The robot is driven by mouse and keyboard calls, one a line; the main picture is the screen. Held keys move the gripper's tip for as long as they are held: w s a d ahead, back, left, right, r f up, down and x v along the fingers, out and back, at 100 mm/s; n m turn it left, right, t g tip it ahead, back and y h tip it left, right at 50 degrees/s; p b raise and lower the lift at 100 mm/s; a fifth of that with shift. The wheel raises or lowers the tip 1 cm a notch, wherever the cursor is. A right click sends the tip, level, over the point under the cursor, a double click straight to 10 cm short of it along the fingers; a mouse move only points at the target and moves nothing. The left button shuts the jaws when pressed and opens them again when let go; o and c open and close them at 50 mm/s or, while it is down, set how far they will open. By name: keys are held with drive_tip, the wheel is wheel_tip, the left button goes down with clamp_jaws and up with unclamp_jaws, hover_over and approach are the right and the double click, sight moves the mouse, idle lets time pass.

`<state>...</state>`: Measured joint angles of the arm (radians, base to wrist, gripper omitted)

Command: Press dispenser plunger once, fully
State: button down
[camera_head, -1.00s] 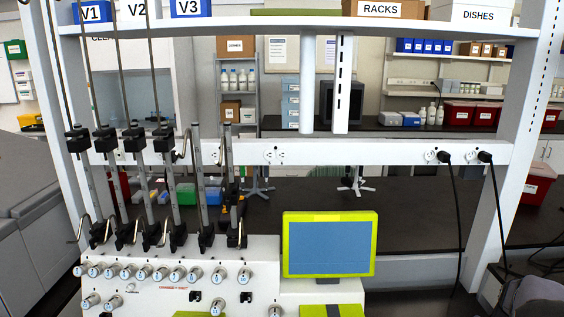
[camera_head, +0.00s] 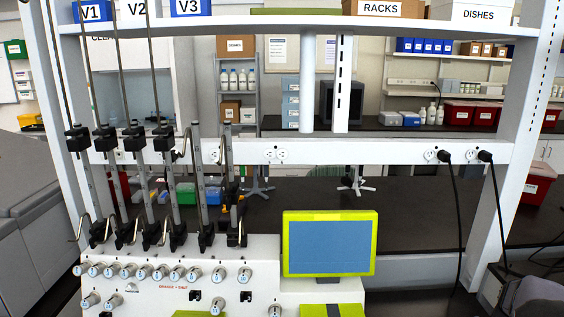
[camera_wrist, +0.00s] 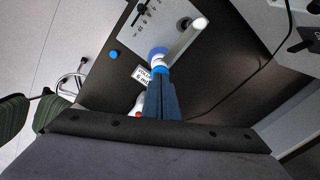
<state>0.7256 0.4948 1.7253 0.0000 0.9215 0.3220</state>
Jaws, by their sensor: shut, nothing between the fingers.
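In the wrist view, my gripper (camera_wrist: 161,76) reaches up from the lower middle with its blue-grey fingers together and nothing between them. Its tips are at a blue and white round cap (camera_wrist: 158,55), which appears to be the dispenser's plunger top. The tips overlap the cap's lower edge in the picture; I cannot tell whether they touch it or how far down it is. The fingers hide what lies below. A white label (camera_wrist: 141,76) with black print is left of the fingers. I cannot make out the dispenser or my gripper clearly in the head view.
In the wrist view, a grey panel (camera_wrist: 150,17) with scale marks and a white cylinder (camera_wrist: 199,23) are close above the cap. A blue knob (camera_wrist: 114,55) is to the left. In the head view, the processor (camera_head: 180,297) with its rods and a green-framed screen (camera_head: 328,249) fill the front.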

drive_tip(key=shift+f, duration=0.65)
drive_tip(key=shift+f+b, duration=0.85)
drive_tip(key=shift+f, duration=0.2)
drive_tip(key=shift+r, duration=0.15)
drive_tip(key=shift+r+p, duration=1.9)
drive_tip(key=shift+r, duration=0.05)
wheel_tip(320, 180, up, 5)
drive_tip(key=p, duration=0.4)
